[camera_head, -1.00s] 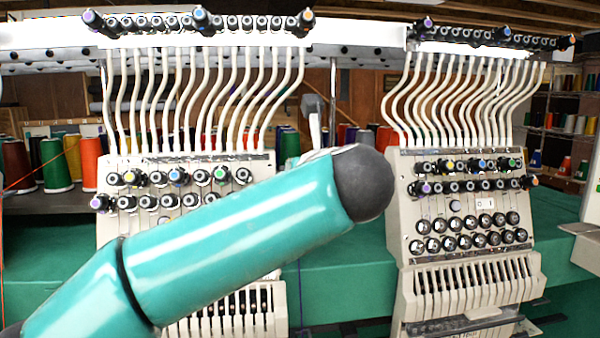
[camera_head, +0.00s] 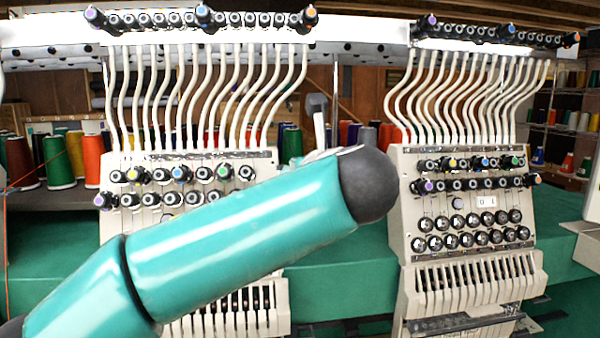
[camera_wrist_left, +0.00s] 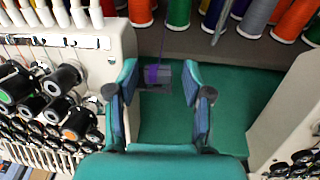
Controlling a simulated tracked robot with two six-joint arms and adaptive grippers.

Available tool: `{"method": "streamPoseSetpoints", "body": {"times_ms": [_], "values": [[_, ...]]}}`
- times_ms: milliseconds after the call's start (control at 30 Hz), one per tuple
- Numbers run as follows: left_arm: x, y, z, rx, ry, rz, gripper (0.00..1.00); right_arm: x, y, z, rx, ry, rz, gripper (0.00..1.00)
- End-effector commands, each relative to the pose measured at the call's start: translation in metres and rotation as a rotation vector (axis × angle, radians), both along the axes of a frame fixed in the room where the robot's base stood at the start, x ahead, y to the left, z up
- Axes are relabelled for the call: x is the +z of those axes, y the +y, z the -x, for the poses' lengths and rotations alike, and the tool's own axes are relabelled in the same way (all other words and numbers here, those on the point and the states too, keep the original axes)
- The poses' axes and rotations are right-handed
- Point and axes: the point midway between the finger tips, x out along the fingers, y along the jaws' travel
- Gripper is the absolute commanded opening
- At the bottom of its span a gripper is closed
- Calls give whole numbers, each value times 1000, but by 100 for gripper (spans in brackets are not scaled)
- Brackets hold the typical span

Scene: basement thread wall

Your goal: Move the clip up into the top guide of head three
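In the left wrist view a small dark grey block with a purple patch, which looks like the clip (camera_wrist_left: 157,76), sits between the fingers. A purple thread runs up from it. My left gripper (camera_wrist_left: 160,68) has its two teal fingers with blue pads spread apart, with green surface showing between them and a gap beside the block. In the head view my teal arm link hides the left gripper and the clip. My right gripper is in neither view. Two machine heads show, the left head (camera_head: 195,162) and the right head (camera_head: 462,280); I cannot tell which is head three. The top guides (camera_head: 203,18) sit above the white tubes.
Thread cones (camera_head: 58,160) stand behind the heads. A green table (camera_head: 345,275) fills the space between the heads. In the wrist view, a cream head with black knobs (camera_wrist_left: 70,75) is close left of the fingers, and another panel (camera_wrist_left: 285,95) stands at right.

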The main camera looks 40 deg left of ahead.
Motion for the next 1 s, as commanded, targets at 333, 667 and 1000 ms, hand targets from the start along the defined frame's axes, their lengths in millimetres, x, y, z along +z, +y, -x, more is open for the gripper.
{"method": "streamPoseSetpoints", "body": {"times_ms": [333,667,1000], "values": [[0,1,1,6,-1,2,57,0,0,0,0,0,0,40],[5,-17,11,1,-3,1,57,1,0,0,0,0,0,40],[17,-73,45,-4,-1,1,57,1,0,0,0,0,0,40]]}}
